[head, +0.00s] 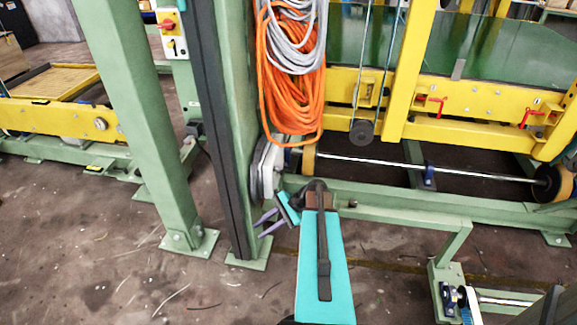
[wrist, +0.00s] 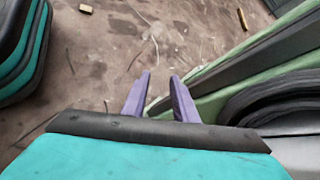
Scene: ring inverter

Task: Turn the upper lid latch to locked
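My gripper (head: 258,229) has two purple fingers and is low, beside the foot of the dark-edged green column, well below the switch. In the wrist view my gripper (wrist: 160,76) has its fingers apart with only floor between them. It is open, empty and touches nothing visible.
Orange and grey cable coils (head: 285,95) hang on the green column (head: 232,120) above my gripper. A yellow beam (head: 465,118) with red handles (head: 437,104) stands at the right. A slanted green post (head: 140,110) stands left. Some brown floor (head: 110,265) is clear at lower left.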

